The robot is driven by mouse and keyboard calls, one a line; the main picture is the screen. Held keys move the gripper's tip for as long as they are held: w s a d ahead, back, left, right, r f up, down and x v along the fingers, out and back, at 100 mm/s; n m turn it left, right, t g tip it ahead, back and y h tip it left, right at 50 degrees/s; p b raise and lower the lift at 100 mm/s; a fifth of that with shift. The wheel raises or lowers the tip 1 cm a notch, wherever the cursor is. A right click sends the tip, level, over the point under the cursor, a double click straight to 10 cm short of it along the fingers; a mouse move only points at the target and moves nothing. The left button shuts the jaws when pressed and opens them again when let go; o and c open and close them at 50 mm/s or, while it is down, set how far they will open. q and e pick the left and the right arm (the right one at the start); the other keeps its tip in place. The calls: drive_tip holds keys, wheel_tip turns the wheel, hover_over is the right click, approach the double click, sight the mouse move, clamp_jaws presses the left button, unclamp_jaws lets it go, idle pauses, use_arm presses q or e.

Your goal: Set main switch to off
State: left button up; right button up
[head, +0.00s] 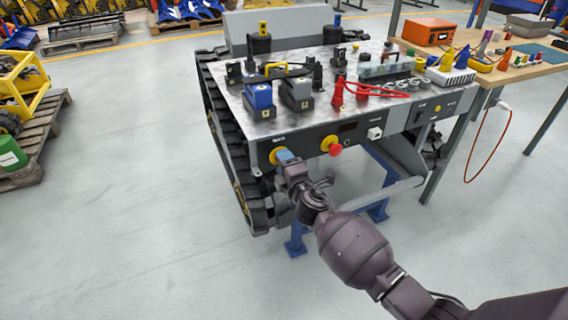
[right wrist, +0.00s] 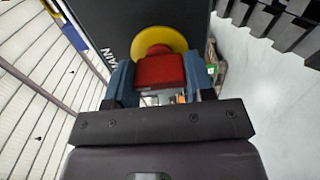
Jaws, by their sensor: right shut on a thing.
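The main switch is a red handle (right wrist: 160,72) on a round yellow plate (right wrist: 161,38), set in the dark front panel of the tracked carrier. Part of the lettering "MAIN" shows on the panel beside it. In the head view the yellow plate (head: 274,156) shows at the left end of the front panel, and the handle is hidden by my gripper. My right gripper (head: 284,157) is shut on the red handle, with one blue finger on each side in the right wrist view (right wrist: 160,80). Which position the switch points to cannot be told. My left gripper is not in view.
A red mushroom button (head: 335,149) on a yellow plate sits right of the switch on the same panel. The carrier's deck (head: 300,121) holds blue and grey connectors and red clamps. A track (head: 236,150) runs along its left side. A workbench (head: 492,78) stands at right.

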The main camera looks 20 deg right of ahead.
drive_tip(key=o, duration=0.9)
drive_tip(key=shift+s, duration=0.15)
use_arm(q)
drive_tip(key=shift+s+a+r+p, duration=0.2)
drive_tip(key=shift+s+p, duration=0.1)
drive_tip(key=shift+p, duration=0.5)
use_arm(e)
drive_tip(key=s, duration=1)
drive_tip(key=shift+s+d, duration=0.2)
drive_tip(key=shift+s, duration=0.05)
